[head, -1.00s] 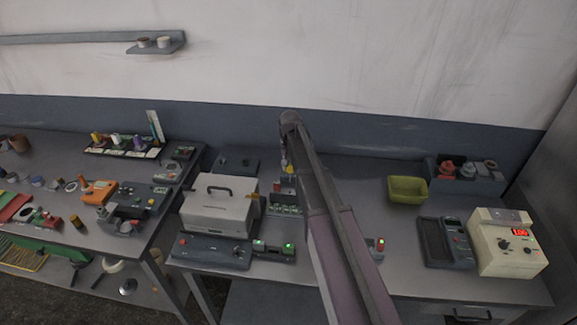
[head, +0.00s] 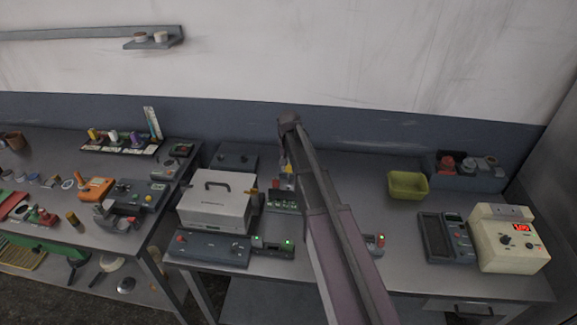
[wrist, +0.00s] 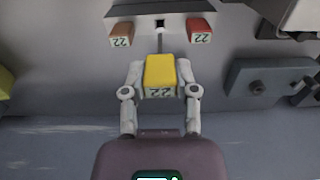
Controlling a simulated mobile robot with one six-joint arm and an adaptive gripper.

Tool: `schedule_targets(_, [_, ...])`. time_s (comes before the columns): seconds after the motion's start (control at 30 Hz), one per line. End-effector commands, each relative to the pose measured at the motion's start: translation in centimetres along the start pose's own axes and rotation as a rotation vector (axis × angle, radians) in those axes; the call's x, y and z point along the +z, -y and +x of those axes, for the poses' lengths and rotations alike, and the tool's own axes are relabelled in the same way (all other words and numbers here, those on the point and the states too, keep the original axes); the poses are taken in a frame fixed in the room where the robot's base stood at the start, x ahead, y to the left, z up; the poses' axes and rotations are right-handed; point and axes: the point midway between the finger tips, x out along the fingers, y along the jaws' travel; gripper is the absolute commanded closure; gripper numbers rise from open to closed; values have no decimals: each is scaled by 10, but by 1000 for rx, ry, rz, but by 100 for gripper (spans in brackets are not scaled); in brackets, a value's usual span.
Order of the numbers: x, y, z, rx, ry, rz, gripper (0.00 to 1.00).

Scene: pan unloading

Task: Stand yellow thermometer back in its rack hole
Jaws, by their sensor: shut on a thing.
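The yellow thermometer (wrist: 160,72) has a yellow block head marked 22. A thin grey stem runs from it toward the rack in the wrist view. My gripper (wrist: 160,89) is shut on the yellow head, one finger on each side. The rack (wrist: 160,6) is at the top of the wrist view, with a dark square hole between a brown-orange head (wrist: 121,34) and a red head (wrist: 200,30). The stem's end appears close to the rack; I cannot tell whether it is in the hole. In the head view the yellow head (head: 287,168) shows small behind the rack, partly hidden by my arm.
A grey-white case (head: 214,207) stands left of the rack, and a dark box (head: 234,157) stands behind the case. A yellow-green bin (head: 407,186) is to the right. Bench surface between my arm and the bin is clear.

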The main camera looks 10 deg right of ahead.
Motion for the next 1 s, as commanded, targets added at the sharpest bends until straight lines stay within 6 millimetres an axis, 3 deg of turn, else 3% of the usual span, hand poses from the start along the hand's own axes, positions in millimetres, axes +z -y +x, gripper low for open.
schedule_targets(0.63, [0, 1, 25, 0, 0, -1, 100])
schedule_targets(1.0, [0, 1, 23, 0, 0, -1, 100])
